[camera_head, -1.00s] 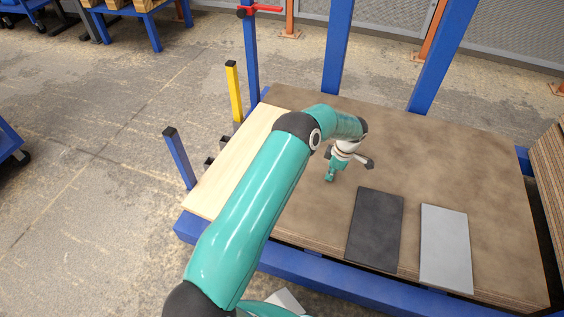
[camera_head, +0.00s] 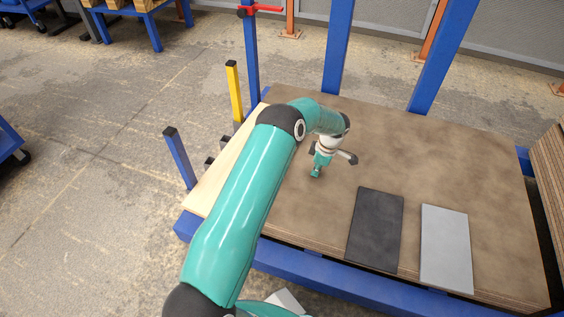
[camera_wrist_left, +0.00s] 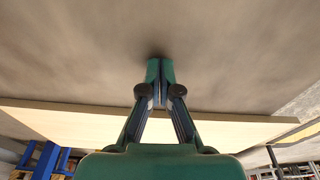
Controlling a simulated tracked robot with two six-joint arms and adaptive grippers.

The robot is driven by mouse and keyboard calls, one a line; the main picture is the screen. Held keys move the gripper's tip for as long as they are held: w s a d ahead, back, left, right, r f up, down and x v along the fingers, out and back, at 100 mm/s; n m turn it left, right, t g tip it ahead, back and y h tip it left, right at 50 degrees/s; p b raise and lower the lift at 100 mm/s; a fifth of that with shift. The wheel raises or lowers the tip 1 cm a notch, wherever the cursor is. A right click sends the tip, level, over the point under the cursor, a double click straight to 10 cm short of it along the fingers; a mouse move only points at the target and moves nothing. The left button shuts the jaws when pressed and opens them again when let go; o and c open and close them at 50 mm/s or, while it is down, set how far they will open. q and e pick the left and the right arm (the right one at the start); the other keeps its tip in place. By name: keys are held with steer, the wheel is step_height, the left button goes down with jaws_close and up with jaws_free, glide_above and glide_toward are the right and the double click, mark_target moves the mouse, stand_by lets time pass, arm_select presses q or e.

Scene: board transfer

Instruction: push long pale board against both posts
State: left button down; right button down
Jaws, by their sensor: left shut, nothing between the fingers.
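The long pale board (camera_head: 208,188) lies along the left edge of the brown tabletop, partly hidden behind my left arm. It also crosses the left wrist view (camera_wrist_left: 60,122). A short blue post (camera_head: 178,157) and a yellow post (camera_head: 234,92), both with black caps, stand upright just beyond the board's left side. My left gripper (camera_head: 316,172) is shut and empty, pointing down over the tabletop to the right of the board. In the left wrist view its fingertips (camera_wrist_left: 160,72) are together over bare brown surface; whether they touch it I cannot tell.
A dark panel (camera_head: 375,230) and a light grey panel (camera_head: 446,248) lie at the front right of the brown tabletop (camera_head: 440,160). Tall blue uprights (camera_head: 338,45) stand along the far edge. The tabletop's middle and far right are clear.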

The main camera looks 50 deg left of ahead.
arm_select(q)
steer(key=shift+s+a+b, duration=0.15)
steer(key=shift+s+a, duration=0.85)
steer(key=shift+a, duration=0.6)
steer(key=shift+s+a+b, duration=0.2)
steer(key=shift+s+a, duration=0.8)
steer(key=shift+a, duration=0.65)
steer(key=shift+s+a+b, duration=0.15)
steer(key=shift+s+a, duration=0.85)
steer(key=shift+a, duration=0.6)
steer(key=shift+w+d+b, duration=0.2)
steer(key=shift+w+d, duration=0.2)
steer(key=shift+d, duration=0.2)
steer(key=shift+w+d+b, duration=0.2)
steer(key=shift+w+d, duration=0.15)
steer(key=shift+d, duration=0.25)
step_height(320, 180, up, 7)
steer(key=p, duration=0.3)
